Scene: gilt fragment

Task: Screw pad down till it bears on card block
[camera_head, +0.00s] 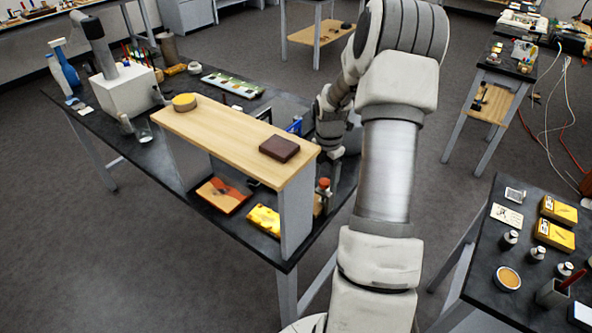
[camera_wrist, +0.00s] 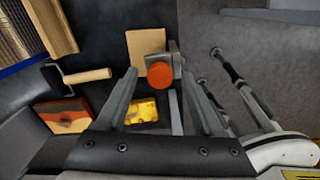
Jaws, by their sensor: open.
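An orange-red round knob (camera_wrist: 160,75) sits on a grey metal clamp frame (camera_wrist: 174,60) in the wrist view. Its red top also shows in the head view (camera_head: 324,183), near the bench's right edge. A tan block (camera_wrist: 144,44), seemingly the card block, lies beside the clamp. The pad is hidden under the knob, so I cannot tell if it touches the block. My gripper (camera_wrist: 158,69) is open; its two fingers appear either side of the knob, with no clear contact. In the head view, my wrist hides most of the gripper.
A yellow item (camera_wrist: 142,111) and an orange tile (camera_wrist: 62,116) lie nearby.

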